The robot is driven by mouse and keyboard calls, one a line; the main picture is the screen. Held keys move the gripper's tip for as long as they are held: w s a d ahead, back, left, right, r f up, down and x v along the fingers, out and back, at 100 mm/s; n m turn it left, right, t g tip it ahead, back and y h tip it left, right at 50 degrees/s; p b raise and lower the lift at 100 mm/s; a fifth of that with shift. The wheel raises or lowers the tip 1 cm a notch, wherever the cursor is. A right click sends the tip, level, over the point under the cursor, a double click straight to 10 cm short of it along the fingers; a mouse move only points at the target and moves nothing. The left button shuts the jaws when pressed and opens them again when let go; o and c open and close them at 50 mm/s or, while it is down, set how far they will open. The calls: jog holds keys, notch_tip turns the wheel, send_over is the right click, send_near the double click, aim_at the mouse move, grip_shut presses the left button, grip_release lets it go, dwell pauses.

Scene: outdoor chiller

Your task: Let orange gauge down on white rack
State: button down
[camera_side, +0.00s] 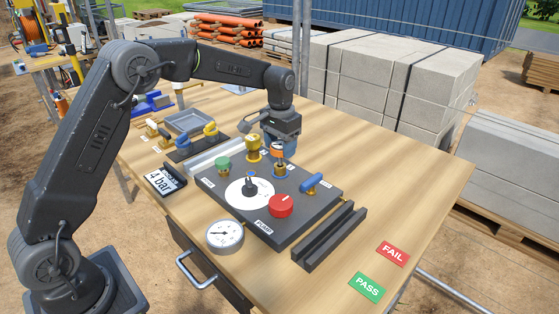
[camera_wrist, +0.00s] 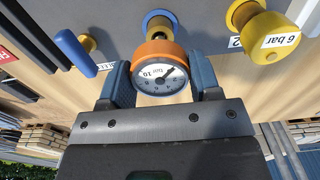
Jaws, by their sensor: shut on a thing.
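The orange gauge (camera_side: 277,153), with an orange rim and white dial, is between the fingers of my gripper (camera_side: 277,146) over the far side of the dark panel. In the wrist view the blue fingers of my gripper (camera_wrist: 161,82) are shut on both sides of the gauge (camera_wrist: 160,53), its dial facing the camera. A brass fitting (camera_wrist: 157,26) is right behind it; I cannot tell whether the gauge is seated on it or clear of it. The white rack (camera_side: 215,157) is a pale, long rail left of the panel and looks empty.
A grey gauge (camera_side: 225,235) lies in front. A dark rack (camera_side: 330,236) is at right. The table's right side is mostly free.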

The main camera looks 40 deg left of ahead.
aim_at(280, 146)
jog(key=shift+r, duration=1.75)
jog(key=c, duration=0.8)
grip_release()
jog(key=shift+c, duration=0.2)
grip_shut()
